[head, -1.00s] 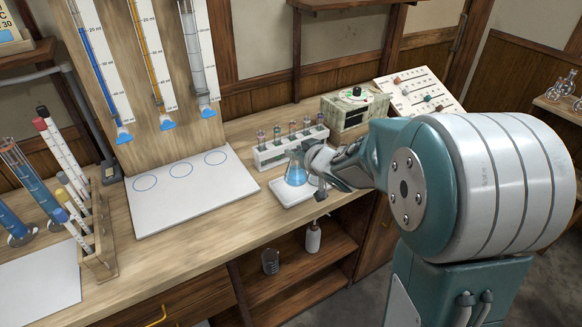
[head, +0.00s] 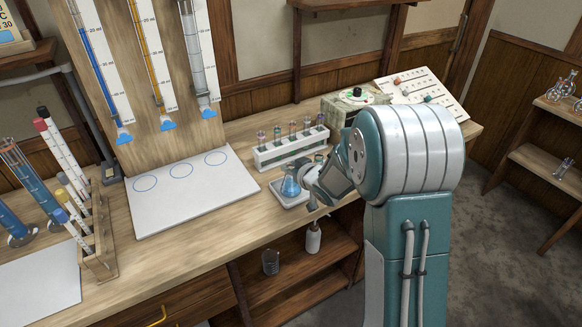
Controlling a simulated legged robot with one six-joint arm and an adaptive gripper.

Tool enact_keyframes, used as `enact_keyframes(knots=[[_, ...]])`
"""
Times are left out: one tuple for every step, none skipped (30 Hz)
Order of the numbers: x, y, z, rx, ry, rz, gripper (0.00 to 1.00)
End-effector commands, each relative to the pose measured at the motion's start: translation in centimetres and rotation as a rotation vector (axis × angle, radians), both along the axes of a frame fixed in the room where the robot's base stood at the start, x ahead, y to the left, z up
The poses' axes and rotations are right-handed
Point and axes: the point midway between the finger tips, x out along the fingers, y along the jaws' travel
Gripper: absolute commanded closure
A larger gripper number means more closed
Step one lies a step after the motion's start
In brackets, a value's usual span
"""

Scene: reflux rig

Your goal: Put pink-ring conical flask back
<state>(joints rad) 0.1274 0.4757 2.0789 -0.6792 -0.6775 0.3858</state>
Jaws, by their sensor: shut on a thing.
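A small conical flask (head: 291,187) with blue liquid is upright at the white tray (head: 277,192) on the bench. I cannot tell whether its base touches the tray. A pink ring on it cannot be made out. My gripper (head: 302,171) comes from the right and is shut on the flask near its neck. My gripper and wrist hide the right part of the tray and the flask's right side.
A white rack of test tubes (head: 291,149) stands just behind the tray. A box with a dial (head: 355,100) is farther back right. A white board with blue circles (head: 190,195) lies left. The bench's front edge is close to my wrist.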

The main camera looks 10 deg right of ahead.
Motion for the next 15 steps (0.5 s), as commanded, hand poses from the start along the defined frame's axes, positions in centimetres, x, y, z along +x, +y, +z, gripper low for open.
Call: enact_keyframes(knots=[[0.00, 0.00, 0.01, 0.000, 0.000, 0.000, 1.00], [0.01, 0.00, -0.04, 0.000, 0.000, 0.000, 1.00], [0.01, 0.00, -0.14, 0.000, 0.000, 0.000, 1.00], [0.01, 0.00, -0.22, 0.000, 0.000, 0.000, 1.00], [-0.01, 0.00, -0.22, 0.000, 0.001, 0.000, 0.57], [0.00, 0.00, -0.21, 0.000, 0.001, 0.000, 0.39], [0.00, 0.00, -0.21, 0.000, 0.001, 0.000, 0.32], [0.00, 0.00, -0.21, 0.000, 0.001, 0.000, 0.32], [-0.01, 0.00, -0.20, 0.000, 0.001, 0.000, 0.32], [-0.01, 0.00, -0.20, 0.000, 0.001, 0.000, 0.32], [-0.01, 0.00, -0.20, 0.000, 0.001, 0.000, 0.32], [-0.01, 0.00, -0.20, 0.000, 0.001, 0.000, 0.32], [-0.01, 0.01, -0.20, 0.000, 0.001, 0.000, 0.32], [-0.01, 0.01, -0.20, 0.000, 0.001, 0.000, 0.32], [-0.01, 0.01, -0.20, 0.000, 0.001, 0.000, 0.32]])
